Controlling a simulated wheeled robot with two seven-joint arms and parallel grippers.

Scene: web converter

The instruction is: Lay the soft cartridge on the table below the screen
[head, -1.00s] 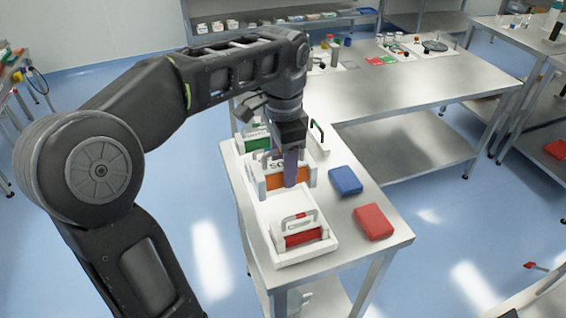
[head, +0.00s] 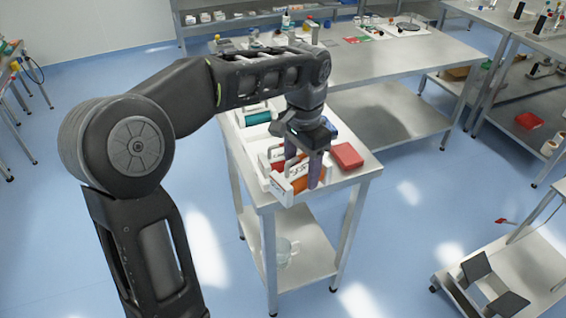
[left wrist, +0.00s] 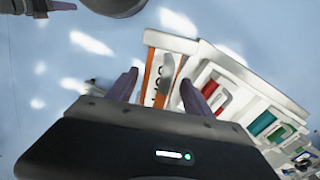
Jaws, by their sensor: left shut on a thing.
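The orange cartridge (head: 304,184) has a white frame with a label starting "SO"; it also shows in the left wrist view (left wrist: 150,75). My left gripper (head: 302,172) is shut on it, a finger on either side, and holds it tilted at the near end of the small table (head: 366,172). In the left wrist view the gripper's fingers (left wrist: 158,80) straddle the cartridge. The cartridge overlaps the white tray (left wrist: 222,62) in the head view, but in the wrist view it lies beside it. I cannot clearly make out a screen. My right gripper is not in view.
The tray holds a red cartridge (left wrist: 217,96) and a green one (left wrist: 262,122). A low cart (head: 530,262) stands at lower right.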

